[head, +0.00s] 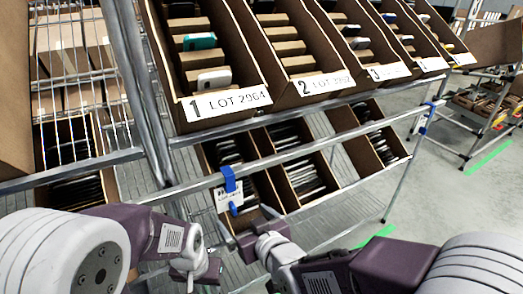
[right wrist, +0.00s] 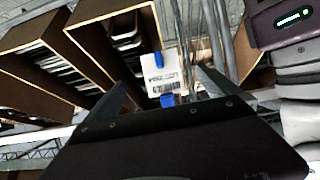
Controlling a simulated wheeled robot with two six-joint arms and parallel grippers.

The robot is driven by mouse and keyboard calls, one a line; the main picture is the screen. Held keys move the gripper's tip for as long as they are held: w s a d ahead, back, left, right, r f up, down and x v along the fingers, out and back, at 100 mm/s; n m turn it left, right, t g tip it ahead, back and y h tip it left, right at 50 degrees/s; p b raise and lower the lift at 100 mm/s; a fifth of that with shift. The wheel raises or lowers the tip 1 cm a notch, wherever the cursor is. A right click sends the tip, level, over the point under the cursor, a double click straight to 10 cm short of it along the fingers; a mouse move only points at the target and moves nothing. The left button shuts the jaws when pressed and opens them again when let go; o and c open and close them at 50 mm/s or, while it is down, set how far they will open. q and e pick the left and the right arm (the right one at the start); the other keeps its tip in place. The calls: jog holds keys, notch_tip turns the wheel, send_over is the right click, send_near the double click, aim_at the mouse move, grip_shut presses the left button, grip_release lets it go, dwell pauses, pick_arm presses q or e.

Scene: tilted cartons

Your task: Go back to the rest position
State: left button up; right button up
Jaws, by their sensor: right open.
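My right gripper (head: 246,222) is open and empty in front of the lower shelf, beside a white label tag with blue clips (head: 229,192). In the right wrist view its two dark fingers (right wrist: 162,84) stand apart. The tag (right wrist: 158,76) appears between and beyond them; I cannot tell whether they touch it. My left gripper (head: 192,268) is low at the left, in front of the rack, pointing downward. Its fingers are too small and partly hidden to show whether they are open or shut.
Tilted brown cartons labelled LOT 2964 (head: 227,102) and LOT 3962 (head: 325,84) stand on the upper shelf. Lower cartons (head: 302,168) hold dark flat items. Open floor (head: 440,190) lies at the right.

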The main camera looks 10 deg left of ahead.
jog(key=w+d+f+m+h, duration=0.2)
jog(key=w+d+h, duration=0.1)
jog(key=d, duration=0.6)
jog(key=w+d+f+m+h, duration=0.1)
jog(key=w+d+m+h, duration=0.25)
jog(key=d, duration=0.55)
jog(key=s+d+f+m+g, duration=0.1)
jog(key=s+d+f+g, duration=0.35)
jog(key=d+f, duration=0.2)
jog(key=s+d+f+g, duration=0.1)
jog(key=s+f+g, duration=0.1)
jog(key=s, duration=0.4)
jog(key=s+d+f+g, duration=0.1)
jog(key=s+f+g, duration=0.2)
jog(key=s, duration=0.3)
notch_tip(320, 180, up, 21)
jog(key=s+p, duration=0.1)
jog(key=p, duration=1.9)
jog(key=shift+h+p, duration=0.35)
jog(key=shift+h, duration=0.1)
jog(key=shift+m+g, duration=0.25)
